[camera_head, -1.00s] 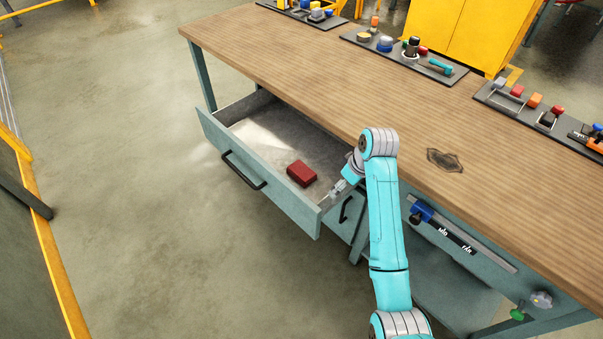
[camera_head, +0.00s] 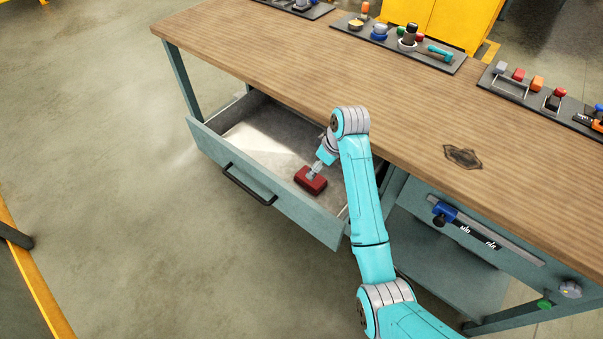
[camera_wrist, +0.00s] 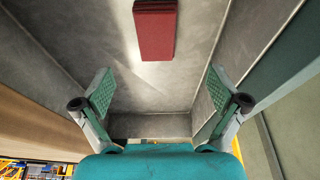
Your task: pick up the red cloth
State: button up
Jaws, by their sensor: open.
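The red cloth (camera_head: 309,181) is a folded dark red block lying on the floor of the open drawer (camera_head: 262,185). In the wrist view the cloth (camera_wrist: 156,30) is at the top centre, ahead of the fingers and apart from them. My gripper (camera_wrist: 155,92) is open and empty, its two green-padded fingers spread wide. In the head view my gripper (camera_head: 313,172) is over the drawer and overlaps the cloth in the picture; its fingertips are small there and I cannot tell the height between them.
The drawer's front panel with its black handle (camera_head: 248,186) stands out from the wooden workbench (camera_head: 330,60). The bench top overhangs the back of the drawer. Trays of tools (camera_head: 408,42) line the bench's far edge. The left part of the drawer is empty.

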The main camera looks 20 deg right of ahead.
send_over(315, 182)
notch_tip(315, 182, down, 5)
jog(key=shift+f, duration=0.15)
jog(key=shift+w+x, duration=0.15)
jog(key=shift+x, duration=1.15)
jog(key=shift+w+x, duration=0.2)
jog(key=shift+x, duration=1.05)
jog(key=shift+d, duration=0.15)
jog(key=c, duration=1.2)
